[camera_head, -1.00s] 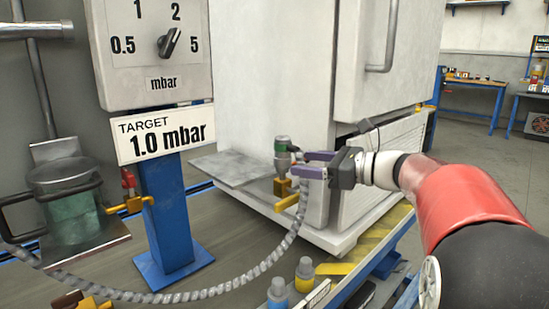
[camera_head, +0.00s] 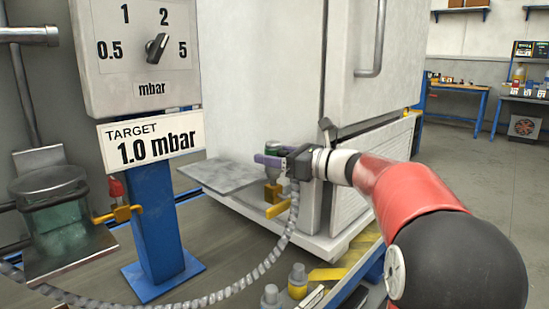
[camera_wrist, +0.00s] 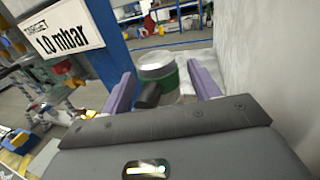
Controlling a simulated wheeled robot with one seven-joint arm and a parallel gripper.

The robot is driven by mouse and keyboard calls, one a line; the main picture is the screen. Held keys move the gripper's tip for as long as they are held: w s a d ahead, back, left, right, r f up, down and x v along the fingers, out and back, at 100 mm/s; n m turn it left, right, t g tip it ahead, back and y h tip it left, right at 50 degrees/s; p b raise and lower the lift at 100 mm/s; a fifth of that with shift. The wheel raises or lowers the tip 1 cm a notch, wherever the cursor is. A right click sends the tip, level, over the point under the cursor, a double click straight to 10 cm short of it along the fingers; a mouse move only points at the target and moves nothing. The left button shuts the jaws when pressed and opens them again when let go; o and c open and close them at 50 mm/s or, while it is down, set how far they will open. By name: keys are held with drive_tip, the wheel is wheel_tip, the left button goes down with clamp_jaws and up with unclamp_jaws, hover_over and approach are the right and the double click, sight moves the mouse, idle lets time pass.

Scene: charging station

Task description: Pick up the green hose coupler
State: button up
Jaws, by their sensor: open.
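The green hose coupler, a grey-topped cylinder with a green band, stands upright in the wrist view (camera_wrist: 168,82). A dark knob or stub sticks out at its near left. In the head view the coupler (camera_head: 273,149) is partly hidden by my gripper (camera_head: 265,156). My gripper is open. Its two purple fingers lie on either side of the coupler in the wrist view, with visible gaps. I see no clear contact.
A large white cabinet (camera_head: 265,90) rises close behind and right of the coupler. A grey shelf plate (camera_head: 218,175) is left of it. A blue post (camera_head: 155,215) carries the dial and target sign. The ribbed hose (camera_head: 245,277) curves below; bottles (camera_head: 297,280) stand near the front.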

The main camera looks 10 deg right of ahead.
drive_tip(key=shift+c, duration=0.3)
drive_tip(key=c, duration=1.1)
drive_tip(key=shift+c, duration=0.2)
